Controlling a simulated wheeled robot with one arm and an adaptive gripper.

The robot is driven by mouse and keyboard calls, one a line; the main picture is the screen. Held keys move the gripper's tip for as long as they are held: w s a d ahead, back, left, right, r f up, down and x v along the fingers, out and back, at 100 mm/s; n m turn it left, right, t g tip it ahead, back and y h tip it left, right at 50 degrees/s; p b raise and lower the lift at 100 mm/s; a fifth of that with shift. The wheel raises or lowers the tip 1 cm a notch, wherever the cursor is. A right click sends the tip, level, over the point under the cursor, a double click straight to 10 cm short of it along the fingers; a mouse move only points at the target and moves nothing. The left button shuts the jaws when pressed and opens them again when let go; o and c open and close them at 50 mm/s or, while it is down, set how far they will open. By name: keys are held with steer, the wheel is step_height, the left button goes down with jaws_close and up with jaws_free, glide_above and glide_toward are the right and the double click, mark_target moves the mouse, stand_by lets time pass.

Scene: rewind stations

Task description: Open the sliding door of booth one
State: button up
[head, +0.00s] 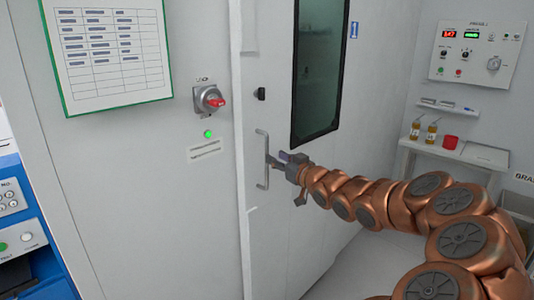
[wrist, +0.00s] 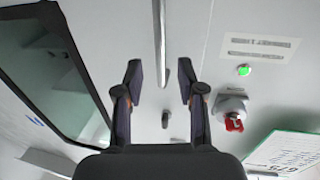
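The pale sliding door (head: 300,215) has a tall dark window (head: 320,65) and a vertical bar handle (head: 262,160) near its left edge. My gripper (head: 283,163) is just right of the handle in the head view, pointing at it. In the wrist view my gripper (wrist: 160,72) is open, with its two fingers apart. The handle bar (wrist: 160,35) runs down from the top edge into the gap between them, and neither finger visibly touches it. I cannot tell whether the bar is between the fingertips or still beyond them.
Left of the door are a red rotary switch (head: 211,99), a lit green lamp (head: 208,134) and a green-framed chart (head: 108,48). A small dark knob (head: 261,94) sits above the handle. At right are a control panel (head: 478,52) and a shelf with bottles (head: 432,130).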

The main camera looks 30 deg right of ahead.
mark_target(267, 152)
steer(key=shift+w+a+p, duration=0.15)
steer(key=shift+w+p, duration=0.3)
steer(key=shift+w, duration=2.6)
jaws_close()
